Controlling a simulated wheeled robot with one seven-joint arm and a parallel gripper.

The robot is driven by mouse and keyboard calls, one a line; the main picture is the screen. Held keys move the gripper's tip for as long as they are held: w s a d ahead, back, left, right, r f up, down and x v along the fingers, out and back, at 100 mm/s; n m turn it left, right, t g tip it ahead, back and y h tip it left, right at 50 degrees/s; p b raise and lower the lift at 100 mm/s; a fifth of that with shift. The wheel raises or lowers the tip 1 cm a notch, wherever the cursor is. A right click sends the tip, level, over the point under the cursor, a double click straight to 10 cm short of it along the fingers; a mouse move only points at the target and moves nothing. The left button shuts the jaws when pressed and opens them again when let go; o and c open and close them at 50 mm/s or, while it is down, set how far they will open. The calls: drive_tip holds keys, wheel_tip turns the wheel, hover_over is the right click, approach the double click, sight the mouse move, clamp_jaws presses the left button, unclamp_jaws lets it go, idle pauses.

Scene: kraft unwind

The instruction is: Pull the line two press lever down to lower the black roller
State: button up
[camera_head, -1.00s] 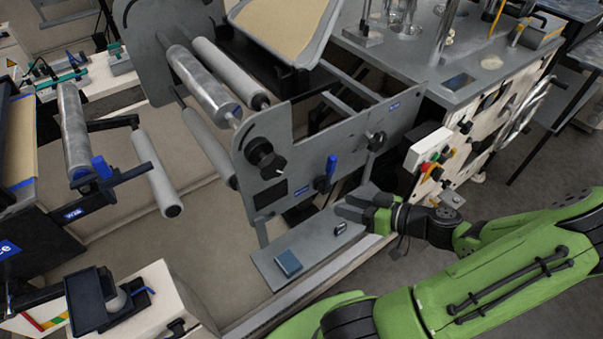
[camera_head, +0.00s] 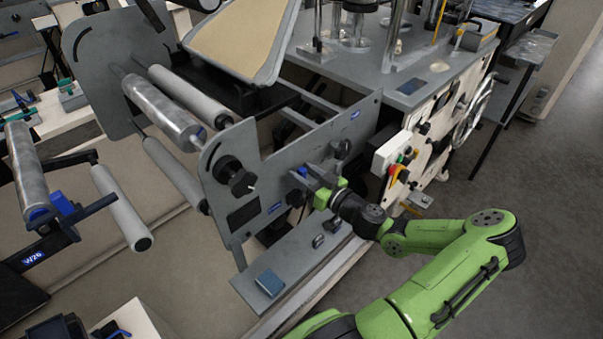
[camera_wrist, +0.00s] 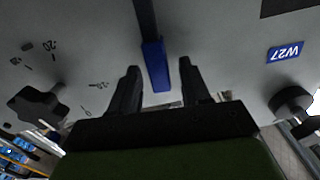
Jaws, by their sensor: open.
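The press lever, with a blue grip (camera_head: 302,171), stands on the grey side plate (camera_head: 238,150) of the machine. In the wrist view the blue grip (camera_wrist: 155,66) lies between the two black fingers of my gripper (camera_wrist: 158,88), with a gap on both sides. My gripper (camera_head: 313,184) is open and at the lever in the head view, its fingers partly covering the lever. A silver roller (camera_head: 165,114) and grey rollers (camera_head: 190,97) with dark ends are mounted behind the plate. I cannot tell which is the black roller.
A black knob (camera_head: 236,177) sits left of the lever, and a smaller knob (camera_head: 341,149) sits right of it. A grey shelf (camera_head: 300,258) with a blue block (camera_head: 270,283) lies below. A control box (camera_head: 392,152) with coloured buttons stands to the right. Floor is clear at right.

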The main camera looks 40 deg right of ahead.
drive_tip(key=shift+w, duration=0.5)
clamp_jaws()
